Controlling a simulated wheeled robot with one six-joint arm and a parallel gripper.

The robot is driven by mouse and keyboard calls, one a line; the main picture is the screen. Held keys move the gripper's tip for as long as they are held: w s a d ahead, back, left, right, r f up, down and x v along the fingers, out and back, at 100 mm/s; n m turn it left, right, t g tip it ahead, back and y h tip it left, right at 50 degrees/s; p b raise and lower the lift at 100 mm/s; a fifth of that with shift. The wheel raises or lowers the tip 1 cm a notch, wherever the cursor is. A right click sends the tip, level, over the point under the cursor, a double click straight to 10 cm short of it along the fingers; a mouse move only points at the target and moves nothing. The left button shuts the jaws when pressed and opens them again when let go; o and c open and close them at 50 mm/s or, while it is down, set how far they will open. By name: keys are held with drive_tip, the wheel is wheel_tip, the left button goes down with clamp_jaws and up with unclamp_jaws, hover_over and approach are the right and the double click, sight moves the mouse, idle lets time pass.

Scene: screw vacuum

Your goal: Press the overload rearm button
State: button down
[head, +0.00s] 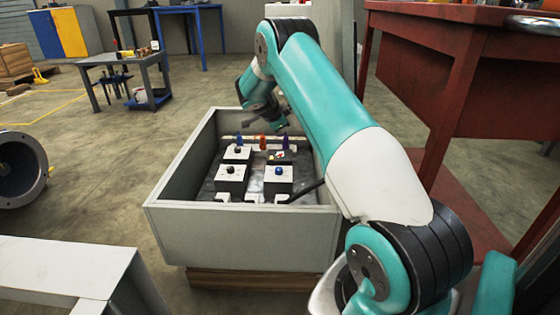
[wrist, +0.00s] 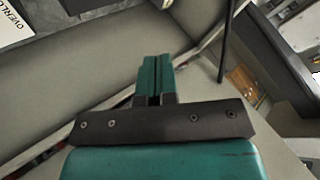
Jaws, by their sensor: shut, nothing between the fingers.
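An open grey box (head: 235,240) holds several white-topped control blocks. The front right block has a blue button (head: 279,170), and the front left one has a black knob (head: 230,169). Which of them is the overload rearm button cannot be told from the head view. In the wrist view, part of a white label reading "OVERLO" (wrist: 14,24) shows at the top left corner; no button is visible beside it. My gripper (wrist: 155,68) has its green fingers together and empty, over the box wall and inside area. In the head view its tip is hard to make out above the box's back.
Blue, orange and purple pieces (head: 263,141) stand along the back of the box. A red workbench (head: 450,60) stands close on the right. A grey table (head: 120,58) stands at the back left, with open floor before it.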

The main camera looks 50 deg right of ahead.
sight(281, 155)
drive_tip(key=shift+f, duration=0.1)
wheel_tip(281, 155, down, 8)
drive_tip(key=b, duration=0.5)
drive_tip(key=shift+f+b, duration=0.25)
drive_tip(key=shift+b, duration=0.1)
idle(1.8)
drive_tip(key=shift+f, duration=0.4)
drive_tip(key=shift+a+f+b, duration=0.1)
drive_tip(key=shift+f+b, duration=0.3)
drive_tip(key=shift+f, duration=0.05)
idle(0.5)
idle(0.4)
drive_tip(key=shift+r+p, duration=0.65)
drive_tip(key=shift+r, duration=0.2)
drive_tip(key=shift+r+p, duration=1.65)
drive_tip(key=shift+r, duration=0.9)
